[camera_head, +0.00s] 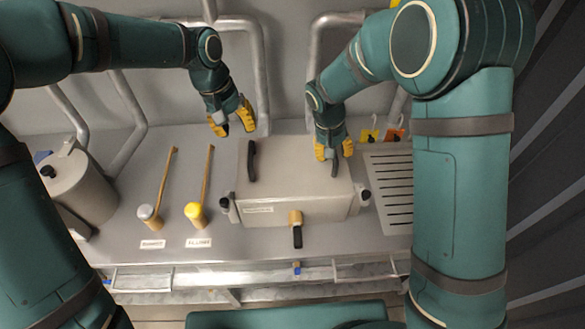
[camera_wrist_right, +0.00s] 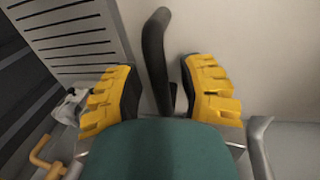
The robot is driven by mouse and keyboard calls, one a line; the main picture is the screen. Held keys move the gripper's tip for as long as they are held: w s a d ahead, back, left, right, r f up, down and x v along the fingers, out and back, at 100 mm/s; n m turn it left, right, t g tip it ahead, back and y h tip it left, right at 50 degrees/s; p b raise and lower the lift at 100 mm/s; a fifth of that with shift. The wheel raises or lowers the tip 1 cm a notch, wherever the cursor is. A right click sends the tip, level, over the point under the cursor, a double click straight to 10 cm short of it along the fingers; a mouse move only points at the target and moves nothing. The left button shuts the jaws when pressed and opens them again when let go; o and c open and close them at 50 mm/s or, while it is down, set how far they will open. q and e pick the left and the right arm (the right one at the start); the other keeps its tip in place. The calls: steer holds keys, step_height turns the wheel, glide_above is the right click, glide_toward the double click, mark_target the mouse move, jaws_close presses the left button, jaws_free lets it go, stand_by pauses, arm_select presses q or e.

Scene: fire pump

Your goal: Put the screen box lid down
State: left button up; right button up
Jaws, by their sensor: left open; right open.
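The screen box (camera_head: 297,208) is a grey metal box on the counter, and its lid (camera_head: 290,165) lies flat on top of it, looking closed. The lid has two black handles, a left one (camera_head: 252,160) and a right one (camera_head: 335,166). My left gripper (camera_head: 233,125) is open and empty, above and behind the left handle, apart from it. My right gripper (camera_head: 334,150) is open at the right handle. In the right wrist view the right handle (camera_wrist_right: 155,55) stands between the open yellow fingers (camera_wrist_right: 160,95), with gaps on both sides.
A brass-coloured latch with a black grip (camera_head: 296,236) hangs at the box front, and dark knobs sit at its front corners. Two long-handled valves (camera_head: 150,214) (camera_head: 196,212) stand to the left. A slotted plate (camera_head: 391,185) lies to the right. A metal cylinder (camera_head: 80,185) stands far left.

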steer(key=shift+r, duration=0.15)
arm_select(q)
steer(key=shift+a+r, duration=0.1)
steer(key=shift+r, duration=0.3)
arm_select(e)
step_height(320, 180, up, 12)
steer(key=a, duration=0.2)
steer(key=shift+a+f, duration=0.2)
steer(key=shift+f, duration=0.05)
